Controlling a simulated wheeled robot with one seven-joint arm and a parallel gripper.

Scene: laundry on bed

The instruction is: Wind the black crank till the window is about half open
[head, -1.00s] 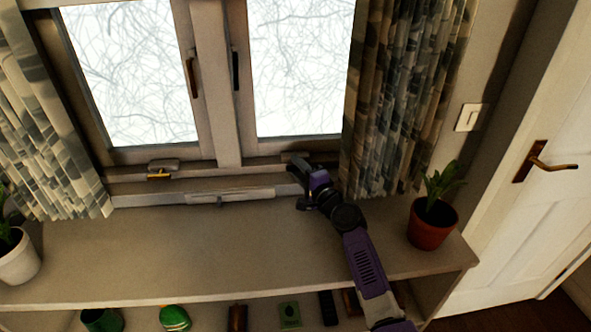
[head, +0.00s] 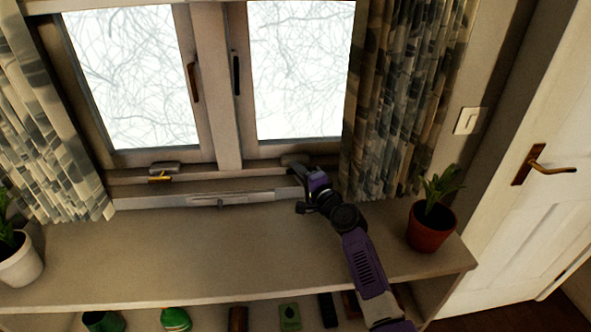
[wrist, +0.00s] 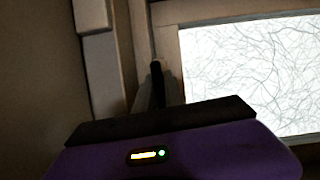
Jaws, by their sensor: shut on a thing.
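The right window (head: 300,70) has a grey frame and bright glass; how far it stands open I cannot tell. Its crank housing (head: 294,160) sits on the sill under it. My gripper (head: 298,187), dark with a purple body, is at this housing and shut on the black crank, whose handle is mostly hidden by the fingers. In the wrist view my purple gripper body fills the bottom, and a dark upright piece (wrist: 159,82) stands before the window frame; I cannot tell whether it is crank or finger.
A second crank with a yellow handle (head: 160,177) sits under the left window. A patterned curtain (head: 385,110) hangs close to my gripper's right. A potted plant (head: 431,225) stands right of my arm.

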